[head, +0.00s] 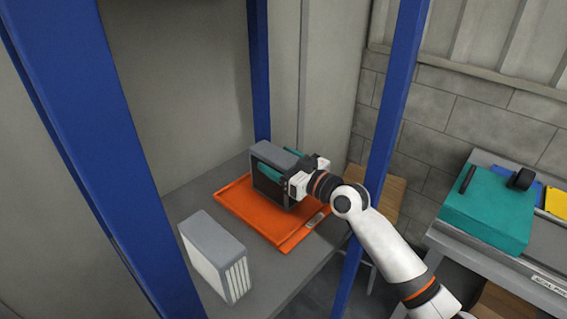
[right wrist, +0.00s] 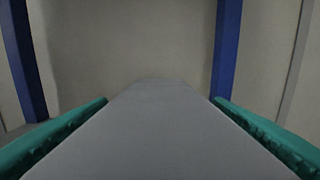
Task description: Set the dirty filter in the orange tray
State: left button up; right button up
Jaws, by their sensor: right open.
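The dirty filter (head: 277,158), a grey-framed block with a dark face, stands upright on the orange tray (head: 242,209). Its grey top edge (right wrist: 160,130) fills the middle of the right wrist view. My right gripper (head: 283,165) is around the filter, with one teal finger on each side of it. The jaws are open; a narrow gap shows beside the filter in the right wrist view. The filter's lower far side is hidden by my gripper and wrist. My left gripper is not in view.
A second filter (head: 213,255) with clean white pleats stands on the grey shelf (head: 272,283), left of the tray. Blue posts (head: 393,120) frame the shelf. A teal case (head: 490,210) lies on a bench at the right.

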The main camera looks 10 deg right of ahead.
jog(key=shift+s+r, duration=0.1)
jog(key=b+v, duration=0.2)
jog(key=v, duration=1)
jog(key=shift+b, duration=0.3)
